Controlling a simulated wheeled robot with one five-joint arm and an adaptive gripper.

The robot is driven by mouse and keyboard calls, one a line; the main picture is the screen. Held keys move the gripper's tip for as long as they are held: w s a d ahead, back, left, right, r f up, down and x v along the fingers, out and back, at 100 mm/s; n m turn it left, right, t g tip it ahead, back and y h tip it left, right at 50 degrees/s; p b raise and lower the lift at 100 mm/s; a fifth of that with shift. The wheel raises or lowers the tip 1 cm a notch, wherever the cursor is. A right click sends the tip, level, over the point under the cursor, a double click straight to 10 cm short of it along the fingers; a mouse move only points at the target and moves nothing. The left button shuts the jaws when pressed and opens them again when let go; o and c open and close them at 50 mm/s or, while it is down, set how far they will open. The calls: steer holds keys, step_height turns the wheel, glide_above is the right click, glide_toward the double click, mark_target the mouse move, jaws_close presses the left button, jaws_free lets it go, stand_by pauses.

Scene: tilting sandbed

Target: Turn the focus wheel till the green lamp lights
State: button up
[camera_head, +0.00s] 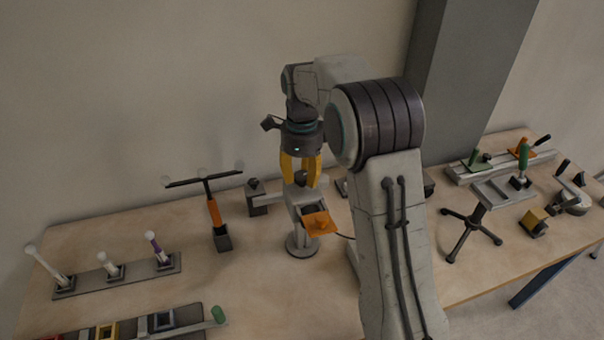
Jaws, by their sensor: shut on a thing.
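My gripper (301,178) points down at the middle of the table, its yellow fingers closed around a small dark part on top of a grey device (302,203). This part looks like the focus wheel, mostly hidden between the fingers. The device stands on a round grey foot (302,244) and has an orange plate (320,223) at its front. I cannot make out a green lamp or whether one is lit.
A T-shaped stand with an orange handle (214,211) and a dark block (258,198) stand left of the device. White-knobbed levers (117,271) are further left. My arm hides the table to the right. A tripod stand (470,222) and clamps stand at far right.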

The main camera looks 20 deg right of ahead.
mark_target(302, 176)
steer(key=shift+s+f, duration=0.15)
steer(key=shift+f, duration=0.05)
steer(key=o, duration=1.2)
steer(key=shift+r, duration=0.1)
steer(key=shift+r, duration=0.15)
step_height(302, 176, up, 12)
stand_by(0.3)
